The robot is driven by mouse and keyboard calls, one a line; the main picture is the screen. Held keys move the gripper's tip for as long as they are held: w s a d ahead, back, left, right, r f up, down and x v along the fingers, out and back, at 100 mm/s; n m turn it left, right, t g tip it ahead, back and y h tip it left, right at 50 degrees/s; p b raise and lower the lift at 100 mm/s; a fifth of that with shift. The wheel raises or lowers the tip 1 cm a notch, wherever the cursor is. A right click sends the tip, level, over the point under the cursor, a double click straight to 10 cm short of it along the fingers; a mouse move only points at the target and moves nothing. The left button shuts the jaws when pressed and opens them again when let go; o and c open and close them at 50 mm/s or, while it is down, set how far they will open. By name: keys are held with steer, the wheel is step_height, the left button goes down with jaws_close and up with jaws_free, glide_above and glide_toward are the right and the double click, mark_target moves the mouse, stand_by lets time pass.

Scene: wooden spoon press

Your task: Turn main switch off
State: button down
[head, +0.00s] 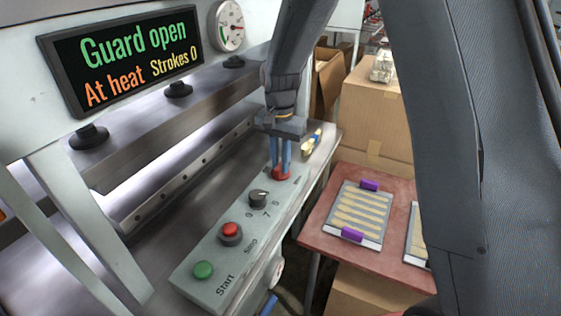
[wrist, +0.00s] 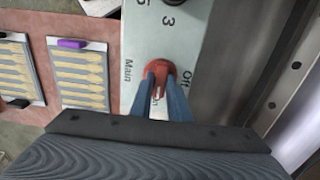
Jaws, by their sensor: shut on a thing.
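The main switch (wrist: 160,70) is a red rotary knob at the far end of the pale control panel (head: 222,262). "Main", "Off" and "On" labels surround it in the wrist view, with "On" partly covered. My gripper (wrist: 160,78) is shut on the red knob, with its blue fingers on either side. In the head view my gripper (head: 281,168) reaches down to the red knob (head: 281,174) from above. The knob's exact pointing direction is hard to tell between the fingers.
The panel also carries a black selector knob (head: 259,198), a red stop button (head: 231,231) and a green start button (head: 203,270). A display (head: 120,60) reads "Guard open, At heat, Strokes 0". A reddish table (head: 318,215) holds trays of wooden pieces (head: 358,212). Cardboard boxes (head: 372,115) stand behind.

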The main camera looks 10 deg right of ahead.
steer(key=n, duration=0.4)
steer(key=shift+p, duration=0.3)
steer(key=n, duration=0.5)
steer(key=shift+r, duration=0.1)
steer(key=n, duration=0.4)
steer(key=shift+n, duration=0.3)
steer(key=shift+w+n+p, duration=0.1)
steer(key=shift+n+p, duration=0.2)
steer(key=shift+n, duration=1.8)
steer(key=c, duration=1.7)
jaws_free()
